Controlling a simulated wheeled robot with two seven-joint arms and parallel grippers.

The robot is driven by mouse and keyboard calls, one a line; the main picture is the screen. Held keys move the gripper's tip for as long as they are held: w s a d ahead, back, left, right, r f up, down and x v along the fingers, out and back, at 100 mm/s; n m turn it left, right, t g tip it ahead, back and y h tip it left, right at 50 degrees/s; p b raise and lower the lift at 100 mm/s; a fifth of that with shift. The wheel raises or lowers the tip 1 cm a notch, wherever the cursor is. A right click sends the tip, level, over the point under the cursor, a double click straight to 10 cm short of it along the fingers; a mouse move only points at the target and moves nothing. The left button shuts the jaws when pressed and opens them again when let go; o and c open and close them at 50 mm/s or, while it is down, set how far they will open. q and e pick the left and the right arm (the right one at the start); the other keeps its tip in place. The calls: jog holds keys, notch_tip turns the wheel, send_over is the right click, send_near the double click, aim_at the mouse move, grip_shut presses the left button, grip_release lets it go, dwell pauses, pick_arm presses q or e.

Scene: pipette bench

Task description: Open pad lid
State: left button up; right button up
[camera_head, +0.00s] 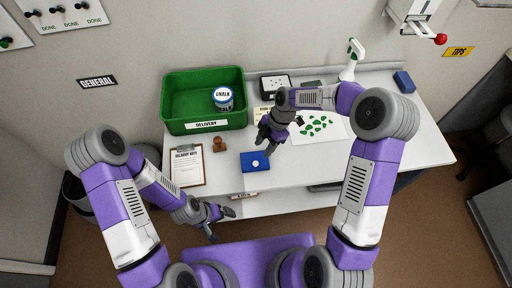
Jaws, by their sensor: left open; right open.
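The blue pad (250,167) lies on the white table near its front edge, with a small white round mark on its top. Its lid appears shut. My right gripper (265,145) is open and empty. It points down just behind the pad, seemingly above it; I cannot tell whether it touches. My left gripper (222,222) is open and empty, low in front of the table's front edge, left of the pad.
A brown stamp (220,147) stands left of the pad. A clipboard (188,168) lies further left. A green delivery crate (178,125) holds a chalk tub (222,97). A white sheet with green shapes (331,132) lies to the right.

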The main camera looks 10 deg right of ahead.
aim_at(256, 163)
jog(key=x, duration=0.7)
jog(key=shift+s+b, duration=0.3)
jog(key=shift+s, duration=0.05)
grip_shut()
